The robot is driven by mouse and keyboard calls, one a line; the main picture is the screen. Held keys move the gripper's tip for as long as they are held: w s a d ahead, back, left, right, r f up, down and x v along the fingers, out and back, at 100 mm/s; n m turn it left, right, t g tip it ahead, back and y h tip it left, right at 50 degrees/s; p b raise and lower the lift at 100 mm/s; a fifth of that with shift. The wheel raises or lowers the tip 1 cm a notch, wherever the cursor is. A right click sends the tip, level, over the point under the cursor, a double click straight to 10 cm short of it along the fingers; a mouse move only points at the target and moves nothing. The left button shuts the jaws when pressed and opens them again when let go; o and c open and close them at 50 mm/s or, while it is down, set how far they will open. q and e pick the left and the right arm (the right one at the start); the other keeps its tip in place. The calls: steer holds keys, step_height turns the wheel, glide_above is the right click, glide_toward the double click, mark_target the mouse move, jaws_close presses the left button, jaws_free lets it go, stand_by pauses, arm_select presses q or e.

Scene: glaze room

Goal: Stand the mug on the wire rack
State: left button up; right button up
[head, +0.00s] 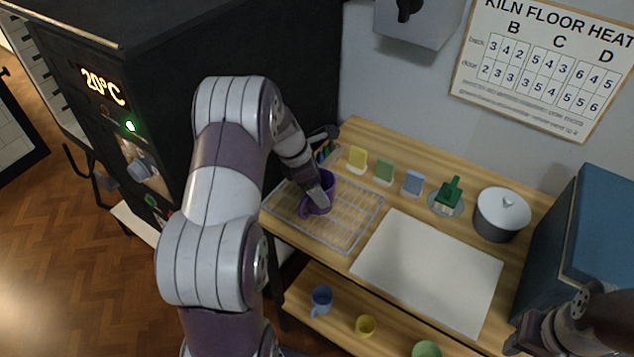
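The purple mug (326,184) is at the wire rack (353,232), over its back left part. It looks about upright, with its handle toward the lower left. I cannot tell whether its base touches the wires. My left gripper (319,197) reaches down to the mug from the upper left, and a grey finger lies across the mug's near side. The other finger is hidden, so I cannot tell whether it grips the mug. Only part of my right arm shows at the lower right corner; its gripper is out of view.
Right of the rack lies a white board (428,270). Behind stand yellow (357,158), green (384,171) and blue (413,182) tiles, a green brush (449,194) and a lidded pot (502,214). A black kiln (150,90) is left. A lower shelf holds cups, including a blue one (321,299).

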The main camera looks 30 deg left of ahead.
arm_select(q)
steer(key=o, duration=1)
steer(key=shift+s, duration=0.1)
steer(key=shift+o, duration=0.2)
steer(key=v, duration=1.1)
steer(key=w+d+r+n+t+y, duration=0.1)
steer(key=w+d+r+n+t, duration=0.3)
steer(key=n, duration=0.6)
steer(key=w+d+r+n+t+y, duration=0.1)
steer(key=w+d+n+t, duration=0.3)
steer(key=n, duration=0.6)
steer(key=s+d+f+n+g, duration=0.2)
steer(key=s+f+n+g, duration=0.1)
steer(key=s+n, duration=0.5)
steer(key=s+d+f+n+g+y, duration=0.1)
steer(key=s+d+f+n+g, duration=0.2)
steer(key=s+n, duration=0.5)
steer(key=s+d+f+n+g, duration=0.2)
steer(key=s+f+n+g, duration=0.1)
steer(key=s+n, duration=0.5)
steer(key=shift+s+d+f+n+g, duration=0.25)
steer(key=shift+d+f+n+g, duration=0.1)
steer(key=shift+f+n, duration=0.35)
steer(key=shift+r, duration=0.1)
